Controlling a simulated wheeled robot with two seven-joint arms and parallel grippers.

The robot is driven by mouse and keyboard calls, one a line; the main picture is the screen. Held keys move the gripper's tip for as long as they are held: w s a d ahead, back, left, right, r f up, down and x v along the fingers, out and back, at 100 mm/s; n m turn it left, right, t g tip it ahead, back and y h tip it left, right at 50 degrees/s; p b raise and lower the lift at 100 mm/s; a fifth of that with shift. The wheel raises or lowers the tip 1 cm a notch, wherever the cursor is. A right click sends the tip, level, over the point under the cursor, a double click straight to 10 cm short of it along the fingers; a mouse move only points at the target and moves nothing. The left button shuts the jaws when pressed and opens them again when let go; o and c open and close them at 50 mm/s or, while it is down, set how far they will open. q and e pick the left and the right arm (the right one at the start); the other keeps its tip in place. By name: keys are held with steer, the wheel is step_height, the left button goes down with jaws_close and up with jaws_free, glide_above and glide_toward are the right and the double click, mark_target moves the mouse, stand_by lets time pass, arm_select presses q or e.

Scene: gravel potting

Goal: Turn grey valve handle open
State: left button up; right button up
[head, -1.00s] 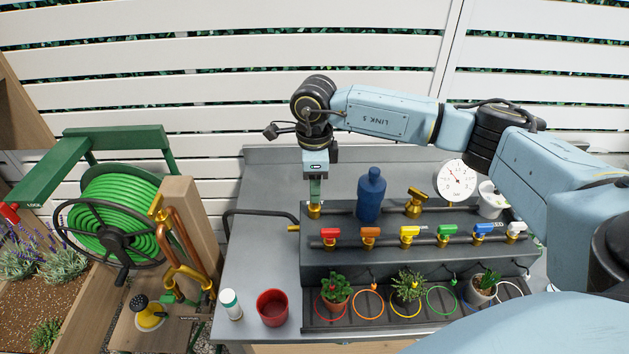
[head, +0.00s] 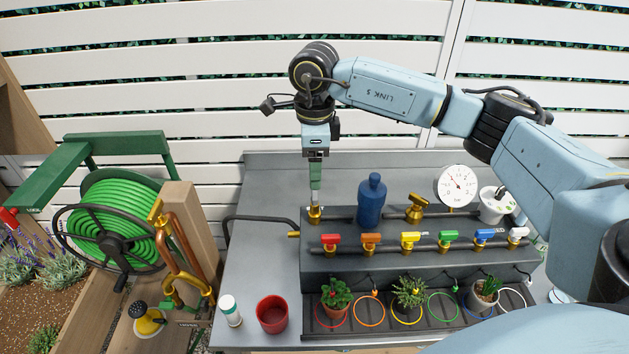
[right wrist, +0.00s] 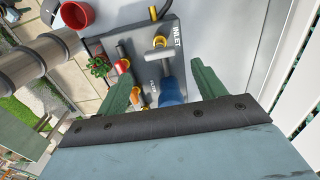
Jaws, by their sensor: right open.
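My right gripper (head: 315,196) hangs pointing down over the left end of the dark manifold box, just above a brass inlet fitting (head: 315,212). In the right wrist view its two green fingers (right wrist: 166,82) are spread apart with nothing held between them. The brass fitting (right wrist: 160,42) shows beyond the fingertips beside the "INLET" label, with a greyish part on it. My left gripper is out of view.
A row of coloured valves, including a red-handled one (head: 331,239), runs along the box front. A brass knob (head: 417,208) and gauge (head: 458,187) stand to the right. A red pot (head: 272,314) and white bottle (head: 230,310) stand at front left. The left tabletop is mostly clear.

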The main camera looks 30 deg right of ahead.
mark_target(315, 192)
step_height(315, 192, up, 7)
stand_by(0.3)
steer(key=shift+f, duration=0.1)
stand_by(0.4)
